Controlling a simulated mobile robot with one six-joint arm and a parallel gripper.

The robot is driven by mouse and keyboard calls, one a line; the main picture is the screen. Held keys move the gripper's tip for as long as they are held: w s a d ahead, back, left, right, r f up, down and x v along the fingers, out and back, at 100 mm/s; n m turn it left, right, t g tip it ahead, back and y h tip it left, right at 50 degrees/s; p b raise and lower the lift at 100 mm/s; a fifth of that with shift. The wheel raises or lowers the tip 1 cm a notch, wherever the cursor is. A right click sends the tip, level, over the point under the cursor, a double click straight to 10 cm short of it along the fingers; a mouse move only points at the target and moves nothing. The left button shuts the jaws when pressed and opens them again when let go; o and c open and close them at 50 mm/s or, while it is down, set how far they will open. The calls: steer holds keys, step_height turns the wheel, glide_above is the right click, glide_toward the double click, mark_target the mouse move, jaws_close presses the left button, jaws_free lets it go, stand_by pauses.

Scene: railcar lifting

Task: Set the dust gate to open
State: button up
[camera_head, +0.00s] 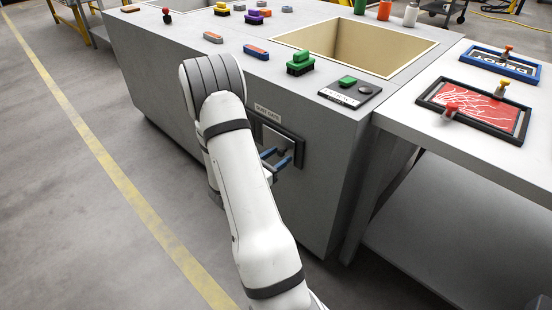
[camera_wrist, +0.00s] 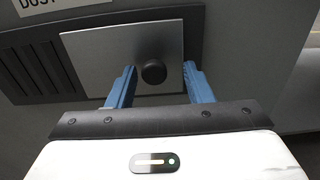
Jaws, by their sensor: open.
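The dust gate is a grey metal plate (camera_wrist: 110,55) with a round black knob (camera_wrist: 153,71), set over a dark slotted vent (camera_wrist: 35,65) on the front of the grey cabinet. In the wrist view the plate covers the right part of the vent, and slots show to its left. My gripper (camera_wrist: 160,78) is open, with its blue fingers on either side of the knob and a gap on each side. In the head view my gripper (camera_head: 277,160) is at the cabinet front by the gate plate (camera_head: 291,145), partly hidden by my arm.
A label (camera_head: 267,113) sits above the vent. The cabinet top (camera_head: 220,45) holds several coloured blocks, a green-handled block (camera_head: 300,64), a switch panel (camera_head: 350,92) and a square opening (camera_head: 355,45). A side table (camera_head: 420,115) with framed stencils stands right. Floor at left is clear.

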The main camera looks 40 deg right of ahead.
steer(key=a+p, duration=0.1)
steer(key=a, duration=0.6)
steer(key=shift+s, duration=0.3)
steer(key=s+a+r+m+g+y+p, duration=0.3)
steer(key=s+r+m+p, duration=0.25)
steer(key=r, duration=0.45)
steer(key=s+a+r+m+g+y+p, duration=0.4)
steer(key=r+p, duration=0.3)
steer(key=r, duration=0.4)
steer(key=s+a+r+m+t+y+p, duration=0.2)
steer(key=a+r+m+t+y+p, duration=0.2)
steer(key=a+r+p, duration=0.3)
steer(key=s+a+r+m+t+y+p, duration=0.2)
steer(key=a+r+m+t+y+p, duration=0.2)
steer(key=a+r+y+p, duration=0.3)
steer(key=a+r+m, duration=0.1)
steer(key=a+r, duration=0.4)
steer(key=r, duration=0.2)
steer(key=shift+s+r, duration=0.15)
steer(key=shift+r, duration=0.15)
